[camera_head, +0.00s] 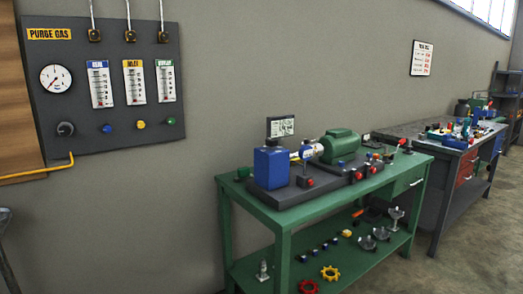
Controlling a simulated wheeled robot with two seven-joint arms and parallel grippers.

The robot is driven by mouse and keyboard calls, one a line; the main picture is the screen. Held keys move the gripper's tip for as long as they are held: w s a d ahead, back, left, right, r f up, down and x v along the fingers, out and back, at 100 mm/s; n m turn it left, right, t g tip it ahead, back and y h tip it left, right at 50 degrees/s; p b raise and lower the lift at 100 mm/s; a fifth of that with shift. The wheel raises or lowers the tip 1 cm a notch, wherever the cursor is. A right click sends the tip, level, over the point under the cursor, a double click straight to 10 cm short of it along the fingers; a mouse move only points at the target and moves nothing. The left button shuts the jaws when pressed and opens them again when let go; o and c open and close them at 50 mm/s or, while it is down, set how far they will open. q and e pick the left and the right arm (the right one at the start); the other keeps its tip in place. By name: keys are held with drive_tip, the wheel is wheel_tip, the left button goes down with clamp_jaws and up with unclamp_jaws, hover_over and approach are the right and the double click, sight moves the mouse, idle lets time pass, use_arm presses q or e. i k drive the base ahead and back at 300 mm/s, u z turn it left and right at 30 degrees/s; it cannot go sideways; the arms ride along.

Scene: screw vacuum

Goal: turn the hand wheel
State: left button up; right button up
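A yellow wheel-shaped part (330,273) with a notched rim lies on the lower shelf of the green bench. A red wheel-shaped part (309,287) lies beside it near the shelf's front edge. I cannot tell whether either is the hand wheel. A pump set with a blue box (271,167) and a green motor (340,146) stands on the bench top, with small red fittings along its front. Neither gripper can be made out. A grey piece at the lower left edge is cut off and unclear.
The green bench (270,216) stands against the wall. A grey panel (92,62) marked "PURGE GAS" has a gauge, flow meters and knobs. A second, cluttered bench (405,131) stands at right. The concrete floor (460,268) at lower right is clear.

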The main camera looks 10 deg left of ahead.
sight(271, 142)
drive_tip(key=u, duration=0.95)
drive_tip(key=i, duration=1.35)
drive_tip(key=z, duration=0.15)
